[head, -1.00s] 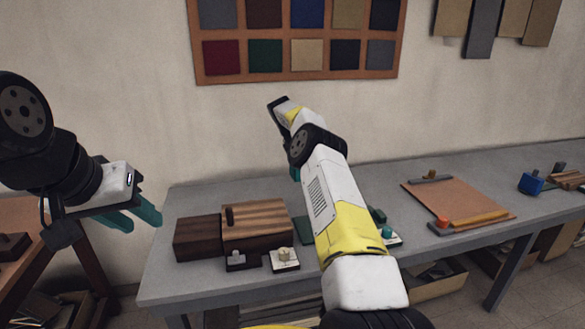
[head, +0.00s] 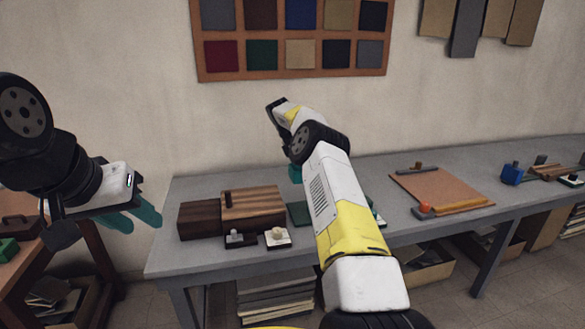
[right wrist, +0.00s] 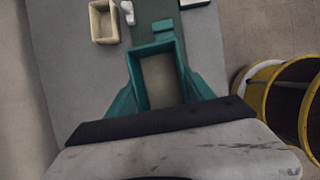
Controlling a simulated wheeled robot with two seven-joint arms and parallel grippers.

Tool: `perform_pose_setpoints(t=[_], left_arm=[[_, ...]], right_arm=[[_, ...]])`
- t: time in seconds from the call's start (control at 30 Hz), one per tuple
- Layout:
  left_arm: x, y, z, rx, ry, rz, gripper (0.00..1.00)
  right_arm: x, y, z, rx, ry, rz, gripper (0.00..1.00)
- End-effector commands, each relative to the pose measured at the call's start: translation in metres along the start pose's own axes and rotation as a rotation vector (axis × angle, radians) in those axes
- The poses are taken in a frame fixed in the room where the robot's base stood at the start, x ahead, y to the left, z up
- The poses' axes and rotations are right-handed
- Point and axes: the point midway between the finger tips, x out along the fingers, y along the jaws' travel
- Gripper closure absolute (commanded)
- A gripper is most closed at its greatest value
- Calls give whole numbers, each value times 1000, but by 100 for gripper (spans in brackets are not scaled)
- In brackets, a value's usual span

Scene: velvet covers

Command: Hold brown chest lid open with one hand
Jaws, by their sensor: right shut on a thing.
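A dark brown box (head: 200,218) sits at the left of the grey bench, with a striped wooden block or lid (head: 253,206) beside it bearing a dark handle. Which part is the chest lid is unclear; nothing looks raised. My left gripper (head: 132,214) is open and empty, left of and above the bench. My right arm reaches over the bench right of the box; only a teal bit of its gripper shows.
Two small blocks with knobs (head: 277,238) stand before the wooden block. A brown board (head: 440,190) lies on the bench to the right. A side table with a brown handled thing (head: 20,226) stands at left. In the right wrist view a cream box (right wrist: 103,21) is nearby.

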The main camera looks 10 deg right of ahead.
Motion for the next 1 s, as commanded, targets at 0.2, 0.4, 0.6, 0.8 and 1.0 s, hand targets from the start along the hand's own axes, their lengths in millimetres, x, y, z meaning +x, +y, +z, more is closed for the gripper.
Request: perform_pose_setpoints(t=[0.2, 0.4, 0.6, 0.8, 1.0], left_arm=[[0, 0, 0, 0, 1, 0, 64], [0, 0, 0, 0, 1, 0, 64], [0, 0, 0, 0, 1, 0, 64], [0, 0, 0, 0, 1, 0, 64], [0, 0, 0, 0, 1, 0, 64]], right_arm=[[1, -13, -6, 61, -2, -27, 81], [2, -38, -20, 190, -3, -82, 81], [5, -88, -47, 442, -4, -189, 81], [9, -163, -88, 836, -3, -352, 81], [13, -225, -124, 1169, -3, -488, 81]])
